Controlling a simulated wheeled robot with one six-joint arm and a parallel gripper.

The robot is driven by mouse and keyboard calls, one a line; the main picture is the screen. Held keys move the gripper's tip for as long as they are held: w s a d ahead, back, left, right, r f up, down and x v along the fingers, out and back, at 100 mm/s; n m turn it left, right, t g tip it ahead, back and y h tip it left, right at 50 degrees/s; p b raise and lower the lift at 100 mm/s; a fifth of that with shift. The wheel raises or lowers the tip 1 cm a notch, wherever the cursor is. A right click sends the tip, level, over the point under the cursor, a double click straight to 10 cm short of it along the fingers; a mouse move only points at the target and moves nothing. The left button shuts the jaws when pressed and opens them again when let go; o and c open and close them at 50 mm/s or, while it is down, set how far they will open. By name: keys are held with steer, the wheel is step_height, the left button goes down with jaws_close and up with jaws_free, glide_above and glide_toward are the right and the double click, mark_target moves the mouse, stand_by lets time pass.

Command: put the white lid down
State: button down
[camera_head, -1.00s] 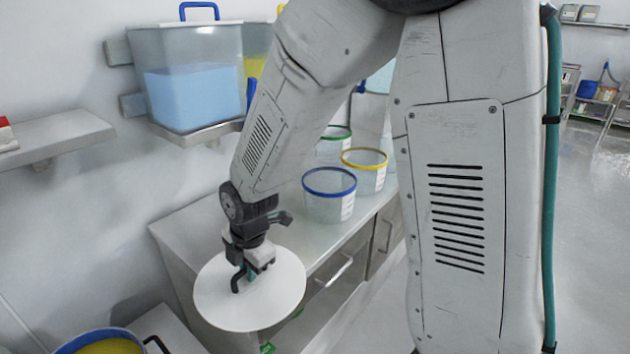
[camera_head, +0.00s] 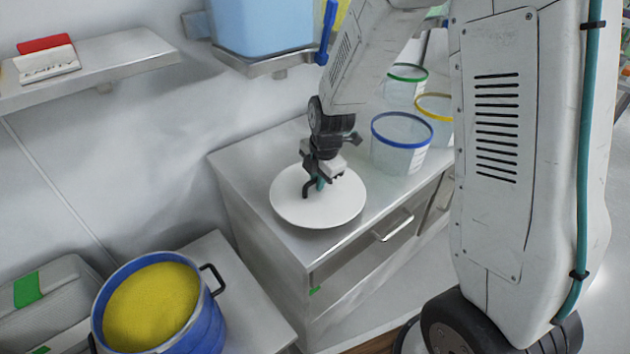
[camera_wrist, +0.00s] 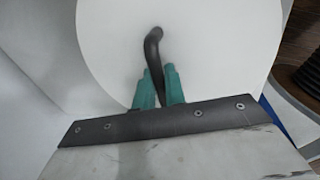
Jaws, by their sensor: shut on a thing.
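The white lid (camera_head: 335,207) is a flat round disc with a dark curved handle. In the head view it appears over the near left end of the steel counter (camera_head: 247,170); I cannot tell whether it touches the top. My gripper (camera_head: 318,184) is above the lid, shut on its handle. In the wrist view the teal fingertips (camera_wrist: 158,88) close around the dark handle (camera_wrist: 153,48), and the white lid (camera_wrist: 205,40) fills much of the picture behind them.
Clear tubs with blue (camera_head: 402,145), yellow (camera_head: 436,106) and green (camera_head: 407,80) rims stand on the counter right of the lid. A blue bucket of yellow powder (camera_head: 152,305) stands lower left. A wall shelf (camera_head: 100,68) and a blue-filled container (camera_head: 262,25) are above.

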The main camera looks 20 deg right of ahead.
mark_target(324, 195)
steer(key=shift+d+f, duration=0.15)
steer(key=shift+f, duration=0.6)
steer(key=c, duration=1.5)
jaws_free()
steer(key=shift+f, duration=0.1)
steer(key=shift+o, duration=0.2)
step_height(324, 195, up, 12)
steer(key=s, duration=0.2)
steer(key=s+d+r+m, duration=0.1)
steer(key=s+r+m, duration=0.3)
steer(key=s+m, duration=0.3)
steer(key=s+d+r+m, duration=0.1)
steer(key=s+r+m, duration=0.3)
steer(key=s+m, duration=0.3)
steer(key=s+d+r+m, duration=0.1)
steer(key=s+r+m, duration=0.3)
steer(key=s+m, duration=0.3)
steer(key=s, duration=0.5)
steer(key=shift+s+r+m+g+h, duration=0.3)
steer(key=shift+g, duration=0.1)
